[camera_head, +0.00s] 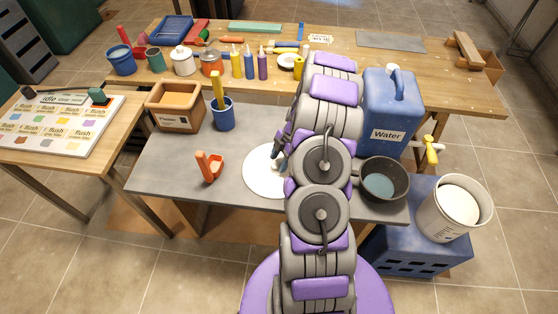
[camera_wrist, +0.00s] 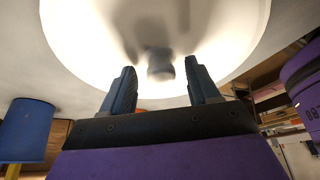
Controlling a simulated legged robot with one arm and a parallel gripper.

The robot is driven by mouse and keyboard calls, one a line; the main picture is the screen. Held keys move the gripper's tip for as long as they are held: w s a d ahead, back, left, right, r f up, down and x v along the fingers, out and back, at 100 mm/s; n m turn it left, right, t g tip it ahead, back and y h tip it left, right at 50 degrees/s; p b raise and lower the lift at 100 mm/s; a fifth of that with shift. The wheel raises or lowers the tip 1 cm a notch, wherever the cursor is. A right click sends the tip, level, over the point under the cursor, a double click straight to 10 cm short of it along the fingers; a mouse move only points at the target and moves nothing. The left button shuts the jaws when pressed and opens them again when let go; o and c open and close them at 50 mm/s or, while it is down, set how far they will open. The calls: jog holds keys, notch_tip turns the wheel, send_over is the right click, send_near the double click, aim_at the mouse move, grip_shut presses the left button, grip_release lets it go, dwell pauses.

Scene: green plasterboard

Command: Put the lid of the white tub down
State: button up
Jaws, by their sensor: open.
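The white round lid (camera_head: 257,178) lies flat on the grey table (camera_head: 165,165), partly hidden behind my arm. In the wrist view the lid (camera_wrist: 85,40) fills the top of the picture, with its small knob (camera_wrist: 160,66) at the middle. My gripper (camera_head: 281,158) is over the lid. Its two fingers (camera_wrist: 162,88) are apart, one on each side of the knob in the picture, with visible gaps and nothing held. The white tub (camera_head: 430,220) stands uncovered at the right on a blue crate, with pale contents showing at its top.
A dark pan (camera_head: 383,182) and a blue water canister (camera_head: 390,112) stand right of my arm. The grey table's front left is clear.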

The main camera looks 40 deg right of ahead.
jog(key=w+p+v, duration=0.1)
jog(key=p+v, duration=0.1)
jog(key=v, duration=0.9)
jog(key=s+a+r+m+g+h, duration=0.1)
jog(key=s+a+r+m, duration=0.2)
jog(key=a+r, duration=0.75)
jog(key=s+a+r+m+g, duration=0.1)
jog(key=s+a+r+m, duration=0.1)
jog(key=a+r, duration=0.8)
jog(key=s+a+m+h, duration=0.1)
jog(key=s+a+m, duration=0.2)
jog(key=s, duration=0.4)
jog(key=s+a+r+m+h, duration=0.1)
jog(key=s+a+m, duration=0.2)
jog(key=s+a, duration=0.2)
jog(key=s+a+m+h, duration=0.1)
jog(key=s+a+m, duration=0.3)
jog(key=s, duration=0.5)
jog(key=shift+s+r+g, duration=0.15)
jog(key=shift+s+g, duration=0.05)
jog(key=shift+g, duration=0.2)
